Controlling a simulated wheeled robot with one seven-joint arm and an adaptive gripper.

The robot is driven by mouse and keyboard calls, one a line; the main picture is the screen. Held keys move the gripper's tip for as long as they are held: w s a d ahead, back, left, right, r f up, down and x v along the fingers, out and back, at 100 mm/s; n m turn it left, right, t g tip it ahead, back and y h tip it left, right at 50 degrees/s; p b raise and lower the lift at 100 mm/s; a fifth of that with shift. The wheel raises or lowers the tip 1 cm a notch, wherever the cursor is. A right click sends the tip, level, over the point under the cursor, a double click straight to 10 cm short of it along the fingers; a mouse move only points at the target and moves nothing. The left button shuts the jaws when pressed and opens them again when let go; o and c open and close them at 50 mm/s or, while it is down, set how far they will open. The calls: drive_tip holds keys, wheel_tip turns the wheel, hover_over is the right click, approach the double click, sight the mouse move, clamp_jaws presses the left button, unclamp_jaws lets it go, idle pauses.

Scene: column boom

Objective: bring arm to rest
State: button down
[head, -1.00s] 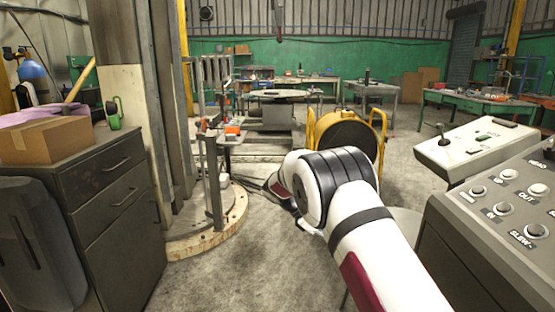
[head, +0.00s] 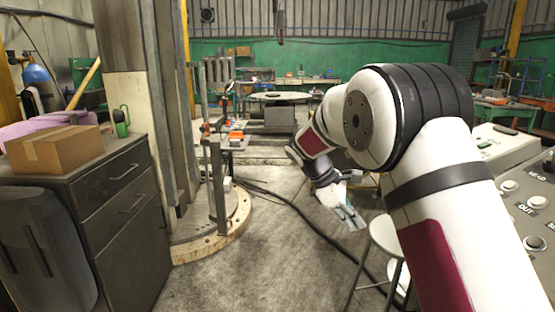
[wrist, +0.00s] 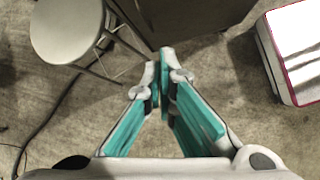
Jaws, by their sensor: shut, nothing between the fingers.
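My gripper (head: 350,216) hangs low in the middle of the head view, below my bent white arm, with its fingers angled down toward the floor. In the wrist view my gripper (wrist: 165,58) shows its teal-padded fingers drawn together at the tips, with nothing between them. The floor lies beneath the fingers.
A round stool (head: 386,238) stands close to the right of my gripper; it also shows in the wrist view (wrist: 68,28). A control console (head: 525,195) is at right. A drawer cabinet (head: 120,190) with a cardboard box (head: 55,149) is at left. Floor between is clear, crossed by cables.

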drive_tip(key=s+d+r+m+t+y+p, duration=0.2)
drive_tip(key=s+r+m+y+p, duration=0.35)
drive_tip(key=s+r, duration=1.5)
drive_tip(key=s+a+r+m+t+y+p, duration=0.1)
drive_tip(key=s+m+p, duration=0.3)
drive_tip(key=s, duration=0.8)
drive_tip(key=s+a+r+m+t+p, duration=0.1)
drive_tip(key=s+r+m+p, duration=0.2)
drive_tip(key=s, duration=0.9)
drive_tip(key=shift+r+m+t+y+p, duration=0.35)
drive_tip(key=shift+m+p, duration=0.3)
drive_tip(key=shift+p, duration=0.55)
drive_tip(key=shift+s+a, duration=0.1)
